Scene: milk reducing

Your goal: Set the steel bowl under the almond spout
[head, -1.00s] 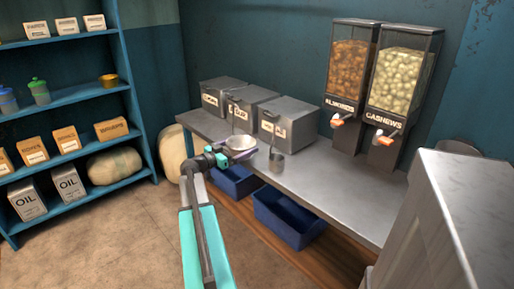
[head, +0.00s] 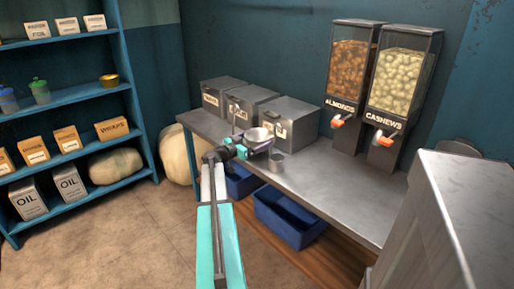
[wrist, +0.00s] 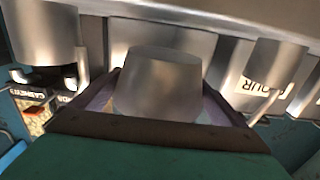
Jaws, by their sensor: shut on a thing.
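The steel bowl (head: 258,135) is in my gripper (head: 254,147), held in front of the lidded bins near the counter's front edge. In the wrist view the bowl (wrist: 160,80) sits between the two fingers, which are shut on it. Whether it clears the counter is hard to tell. The almond dispenser (head: 346,85) stands at the back right, full of brown nuts, with its orange-tipped spout (head: 337,123) low on its front. The bowl is well to the left of this spout. The counter under the spout is bare.
The cashew dispenser (head: 400,80) is beside the almond one. Steel bins (head: 290,120) line the back. A tall grey cabinet (head: 450,220) borders the right; blue crates (head: 288,217) sit below.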

